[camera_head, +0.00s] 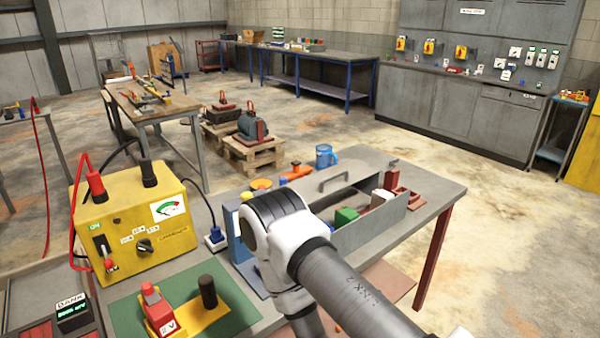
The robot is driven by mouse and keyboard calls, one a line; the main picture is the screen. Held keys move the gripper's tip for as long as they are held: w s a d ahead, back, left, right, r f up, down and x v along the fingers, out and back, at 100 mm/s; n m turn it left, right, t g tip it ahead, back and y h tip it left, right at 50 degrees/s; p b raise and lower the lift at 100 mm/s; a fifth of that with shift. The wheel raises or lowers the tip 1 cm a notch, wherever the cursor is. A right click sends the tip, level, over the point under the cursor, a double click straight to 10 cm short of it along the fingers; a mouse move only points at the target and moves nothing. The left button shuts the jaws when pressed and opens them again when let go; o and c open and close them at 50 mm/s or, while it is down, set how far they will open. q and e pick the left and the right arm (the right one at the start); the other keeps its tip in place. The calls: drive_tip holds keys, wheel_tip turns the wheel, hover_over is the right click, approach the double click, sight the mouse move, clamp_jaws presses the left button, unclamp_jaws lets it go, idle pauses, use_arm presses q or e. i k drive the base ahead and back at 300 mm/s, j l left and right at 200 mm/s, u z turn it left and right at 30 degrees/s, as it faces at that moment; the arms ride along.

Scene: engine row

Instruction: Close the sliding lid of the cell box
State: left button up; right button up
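The cell box (376,226) is a grey, long, low box on the grey bench, right of centre in the head view. A grey panel with a bar handle (333,179), which looks like its sliding lid, lies at its back left. The box is open at least in part: a green block (345,216) and a red and white item (381,197) show inside. My white and grey arm crosses in front of the box and hides its left end and the lid's near part. Neither gripper shows in view.
A yellow meter box (130,222) with cables stands at the left. A green mat (130,312) with a red and yellow device (162,312) lies at the front. A blue mug (325,157) and a red open tray (398,198) stand near the box.

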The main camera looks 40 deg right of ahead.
sight(312, 188)
drive_tip(key=l+u, duration=0.8)
drive_tip(key=k+l+u, duration=0.1)
drive_tip(key=u, duration=0.3)
drive_tip(key=k+l, duration=0.05)
drive_tip(key=l, duration=0.05)
